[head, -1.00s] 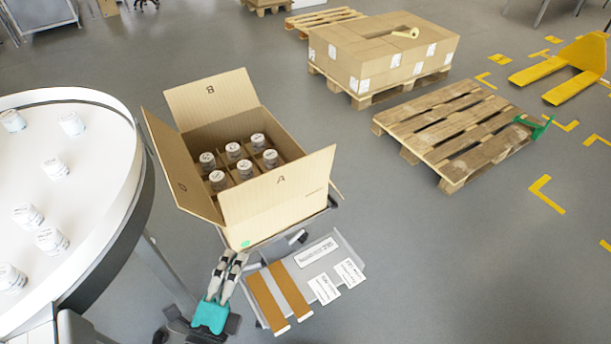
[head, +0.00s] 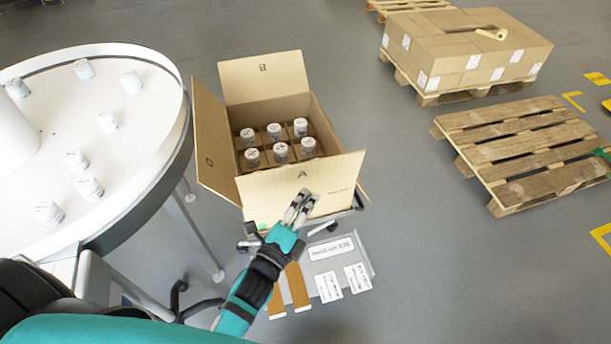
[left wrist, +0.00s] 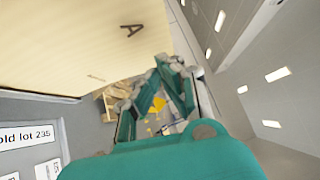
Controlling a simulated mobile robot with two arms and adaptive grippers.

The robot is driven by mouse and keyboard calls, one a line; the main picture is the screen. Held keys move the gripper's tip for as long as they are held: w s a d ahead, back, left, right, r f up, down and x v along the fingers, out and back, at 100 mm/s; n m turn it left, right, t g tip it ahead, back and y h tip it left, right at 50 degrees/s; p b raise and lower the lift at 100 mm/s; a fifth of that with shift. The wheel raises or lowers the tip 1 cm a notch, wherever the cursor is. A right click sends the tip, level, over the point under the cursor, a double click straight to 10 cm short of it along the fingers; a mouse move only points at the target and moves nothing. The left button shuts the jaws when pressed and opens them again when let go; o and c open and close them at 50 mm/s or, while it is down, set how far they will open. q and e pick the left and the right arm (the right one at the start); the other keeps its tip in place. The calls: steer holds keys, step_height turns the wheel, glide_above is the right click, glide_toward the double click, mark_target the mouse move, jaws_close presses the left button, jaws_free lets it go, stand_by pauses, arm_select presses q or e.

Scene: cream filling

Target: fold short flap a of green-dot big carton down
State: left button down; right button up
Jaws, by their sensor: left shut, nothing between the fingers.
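The big carton (head: 326,128) stands open in the head view with several white-lidded jars (head: 280,152) in its dividers. Flap A (head: 335,182), on the near side, is raised and leans outward. The back flap (head: 265,78) and left flap D (head: 212,145) are also open. In the left wrist view flap A (left wrist: 85,40) fills the upper left, beside the fingers (left wrist: 158,92). My right gripper is not in view.
A grey tray (head: 362,262) with labels (head: 330,288) and brown strips (head: 298,285) sits below the carton. A round white table (head: 130,155) with jars is at left. An empty pallet (head: 525,150) and a loaded pallet (head: 465,60) stand at right, with clear floor between.

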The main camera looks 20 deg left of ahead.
mark_target(315, 167)
arm_select(q)
steer(key=w, duration=0.1)
steer(key=w+a+p, duration=0.1)
steer(key=w, duration=0.2)
steer(key=shift+a+r+p, duration=0.35)
steer(key=shift+a+r, duration=0.05)
steer(key=shift+w+a, duration=0.15)
steer(key=shift+w, duration=0.1)
steer(key=shift+f, duration=0.1)
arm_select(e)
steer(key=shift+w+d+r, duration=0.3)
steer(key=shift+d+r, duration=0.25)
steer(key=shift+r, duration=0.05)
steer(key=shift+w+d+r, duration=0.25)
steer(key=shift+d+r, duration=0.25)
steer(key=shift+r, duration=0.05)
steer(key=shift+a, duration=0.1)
